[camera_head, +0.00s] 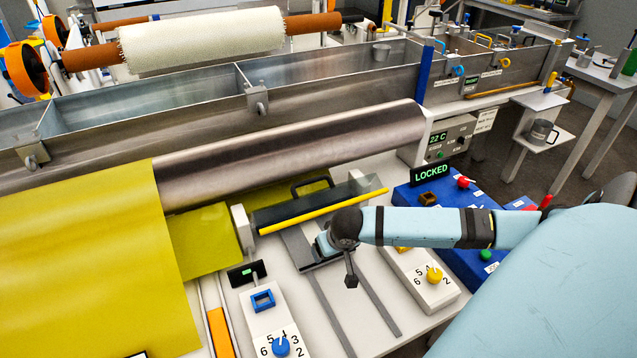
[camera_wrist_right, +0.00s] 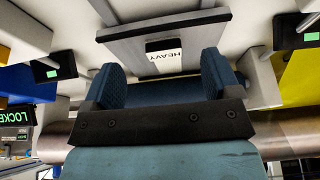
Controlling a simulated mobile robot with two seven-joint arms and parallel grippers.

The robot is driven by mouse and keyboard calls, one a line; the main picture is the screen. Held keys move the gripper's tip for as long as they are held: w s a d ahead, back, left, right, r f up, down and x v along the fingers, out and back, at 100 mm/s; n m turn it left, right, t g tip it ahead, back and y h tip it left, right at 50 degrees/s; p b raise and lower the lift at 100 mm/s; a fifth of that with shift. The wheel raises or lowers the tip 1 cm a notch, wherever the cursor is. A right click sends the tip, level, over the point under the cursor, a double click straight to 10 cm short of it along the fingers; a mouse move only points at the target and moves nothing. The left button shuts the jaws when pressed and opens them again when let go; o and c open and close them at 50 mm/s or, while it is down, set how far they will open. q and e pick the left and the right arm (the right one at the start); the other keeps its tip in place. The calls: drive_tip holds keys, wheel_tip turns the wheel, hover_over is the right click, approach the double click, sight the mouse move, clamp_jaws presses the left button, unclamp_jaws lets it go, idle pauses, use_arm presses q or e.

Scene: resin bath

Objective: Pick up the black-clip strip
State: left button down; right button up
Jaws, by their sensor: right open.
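I cannot pick out a black-clip strip with certainty in either view. Blue, yellow and other coloured clips (camera_head: 458,70) hang along the far tank wall, too small to tell apart well. My right gripper (camera_wrist_right: 160,65) is open, with its two blue fingers apart and nothing seen between them. In the head view the right arm reaches in from the right, its hand (camera_head: 322,246) over a grey plate on two rails. The grey plate (camera_wrist_right: 185,30) with a HEAVY label faces the fingers in the wrist view. My left gripper is not in view.
A long steel tank (camera_head: 190,115) crosses the back, with a dark metal roller (camera_head: 300,155) before it. Yellow-green sheet (camera_head: 90,260) covers the left. A yellow bar (camera_head: 325,211) lies beside the hand. Dial boxes (camera_head: 430,285) and a blue console (camera_head: 415,193) with a LOCKED sign stand nearby.

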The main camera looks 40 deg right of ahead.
sight(315, 235)
drive_tip(key=shift+w+d, duration=0.15)
drive_tip(key=shift+w, duration=0.35)
drive_tip(key=shift+w+d, duration=0.15)
drive_tip(key=shift+w, duration=0.35)
drive_tip(key=x, duration=0.5)
drive_tip(key=shift+w+b, duration=0.25)
drive_tip(key=shift+b, duration=0.15)
drive_tip(key=shift+c, duration=0.2)
drive_tip(key=c, duration=1)
